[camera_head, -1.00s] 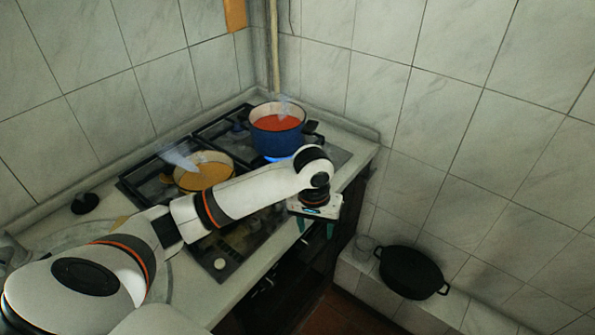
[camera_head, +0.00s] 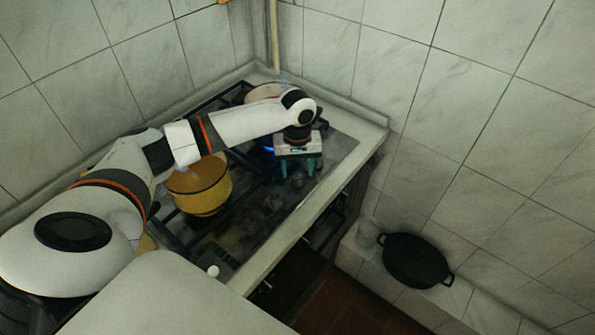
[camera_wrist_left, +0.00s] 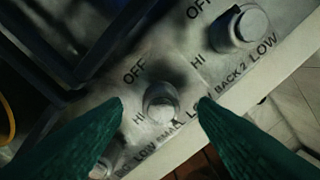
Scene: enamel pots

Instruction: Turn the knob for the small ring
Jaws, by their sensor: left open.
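The small-ring knob (camera_wrist_left: 161,103) is a round grey knob on the stove's front panel, with OFF, HI, LOW and SMALL printed around it. It lies between the two teal fingertips of my left gripper (camera_wrist_left: 161,106) in the wrist view, with a gap on each side. In the head view my left gripper (camera_head: 298,168) points down over the right part of the panel and is open. A second knob (camera_wrist_left: 240,25), by the label BACK 2, is at the upper right of the wrist view. My right gripper is out of view.
A yellow pot (camera_head: 201,196) stands on the hob beside my left arm. A black pot (camera_head: 416,261) sits on the low tiled ledge at right.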

